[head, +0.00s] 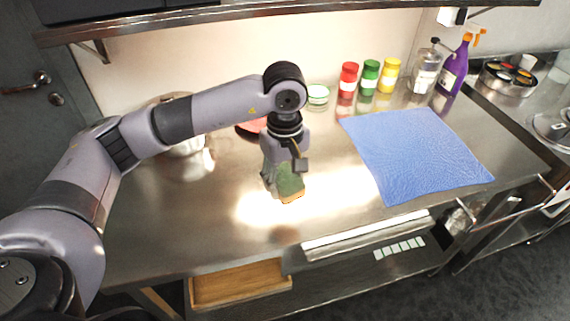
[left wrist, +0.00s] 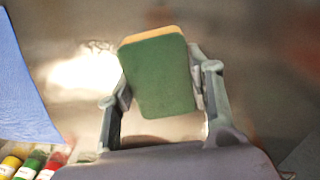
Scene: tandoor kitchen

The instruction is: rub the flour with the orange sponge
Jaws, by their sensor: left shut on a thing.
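My left gripper (head: 281,184) is shut on a sponge (head: 291,184) with a green face and an orange layer along its lower edge. In the left wrist view the sponge (left wrist: 157,78) sits tilted between the two fingers, green face to the camera and orange edge at the far end. It seems held above the steel counter (head: 190,235); the exact gap is unclear. A bright white patch (left wrist: 85,72) lies on the counter beside the sponge in the left wrist view. I cannot tell flour from glare there. My right gripper is out of view.
A blue cloth (head: 415,152) lies on the right of the counter. Red (head: 347,77), green (head: 369,75) and yellow (head: 389,74) bottles stand behind it, near a purple spray bottle (head: 453,70). A red item (head: 250,128) is partly hidden behind my arm. The front-left counter is clear.

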